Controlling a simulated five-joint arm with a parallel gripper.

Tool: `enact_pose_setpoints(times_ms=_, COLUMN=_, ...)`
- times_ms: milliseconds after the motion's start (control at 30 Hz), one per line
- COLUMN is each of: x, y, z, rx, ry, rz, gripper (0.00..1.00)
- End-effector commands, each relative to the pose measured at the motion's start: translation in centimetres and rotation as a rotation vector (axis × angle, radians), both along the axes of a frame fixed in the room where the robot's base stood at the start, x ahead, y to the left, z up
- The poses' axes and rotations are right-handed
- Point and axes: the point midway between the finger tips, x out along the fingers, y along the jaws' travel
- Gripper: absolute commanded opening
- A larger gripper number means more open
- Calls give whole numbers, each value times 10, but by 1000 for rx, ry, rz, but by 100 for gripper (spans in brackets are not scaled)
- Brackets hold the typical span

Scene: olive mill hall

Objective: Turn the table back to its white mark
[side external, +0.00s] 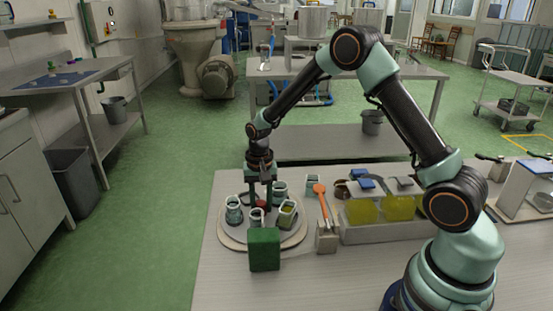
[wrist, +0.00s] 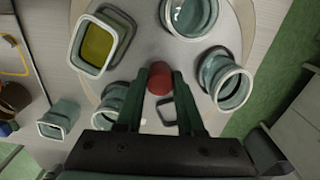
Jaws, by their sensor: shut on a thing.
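The round grey turntable (side external: 240,232) lies on the bench at the front left and also shows in the wrist view (wrist: 205,45). A red knob (wrist: 159,79) stands at its middle. My gripper (wrist: 160,76) points down over the table and is shut on the red knob; it also shows in the side view (side external: 260,203). Several glass jars stand around the knob, among them a round jar (wrist: 228,84) and a square jar with yellow-green liquid (wrist: 97,45).
A green block (side external: 264,250) stands at the turntable's front edge. Right of the turntable are an orange-handled tool in a holder (side external: 326,238) and a tray (side external: 385,234) with yellow-filled containers. The bench front (side external: 310,285) is clear.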

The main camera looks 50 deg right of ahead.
Motion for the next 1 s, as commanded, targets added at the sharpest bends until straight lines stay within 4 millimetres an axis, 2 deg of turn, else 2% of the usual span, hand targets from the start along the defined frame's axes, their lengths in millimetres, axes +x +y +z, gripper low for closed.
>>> enact_pose_setpoints(times_ms=600, x=0, y=0, z=1, rx=0, ry=-1, rz=730, gripper=0)
enact_pose_setpoints(times_ms=733, x=1, y=0, z=1, rx=0, ry=-1, rz=790, gripper=0)
enact_pose_setpoints(times_ms=1000, x=1, y=0, z=1, rx=-1, ry=-2, rz=794, gripper=0)
